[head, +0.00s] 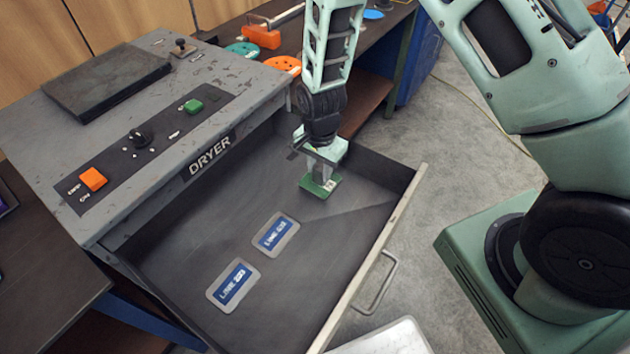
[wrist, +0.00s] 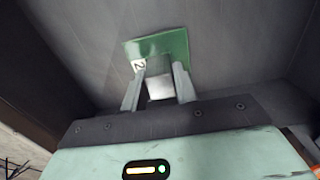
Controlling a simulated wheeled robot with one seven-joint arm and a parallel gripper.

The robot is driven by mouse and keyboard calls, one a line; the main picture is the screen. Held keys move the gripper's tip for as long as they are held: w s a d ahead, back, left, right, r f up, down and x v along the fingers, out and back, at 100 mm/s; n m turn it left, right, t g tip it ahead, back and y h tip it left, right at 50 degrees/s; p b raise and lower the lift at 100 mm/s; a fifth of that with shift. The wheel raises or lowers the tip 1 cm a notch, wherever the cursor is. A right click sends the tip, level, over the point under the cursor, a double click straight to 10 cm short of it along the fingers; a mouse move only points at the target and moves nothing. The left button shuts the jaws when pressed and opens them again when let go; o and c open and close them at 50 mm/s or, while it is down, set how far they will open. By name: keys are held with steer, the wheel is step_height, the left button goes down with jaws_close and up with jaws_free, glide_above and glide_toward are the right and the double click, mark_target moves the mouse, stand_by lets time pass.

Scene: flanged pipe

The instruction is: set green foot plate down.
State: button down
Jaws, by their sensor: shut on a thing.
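The green foot plate (head: 320,187) is a small flat square at the bottom of the open dryer drawer (head: 180,262), towards its far right part. In the wrist view the plate (wrist: 172,43) shows a white label with a digit, and a grey metal block (wrist: 160,88) rises from it. My gripper (head: 321,172) points down into the drawer, its fingers shut on that block. In the wrist view the two fingers (wrist: 158,90) stand on both sides of the block. The plate looks on or just above the drawer floor; I cannot tell which.
Two blue-labelled plates (head: 275,235) (head: 233,285) lie on the drawer floor nearer the front left. The drawer's front wall with its handle (head: 376,285) and its side walls surround the plate. The dryer's control top (head: 150,115) stands at left. Floor between plates is clear.

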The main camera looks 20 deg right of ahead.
mark_target(319, 180)
steer(key=shift+f+p, duration=0.35)
steer(key=shift+f, duration=1.75)
steer(key=shift+f, duration=0.15)
steer(key=c, duration=1.1)
jaws_free()
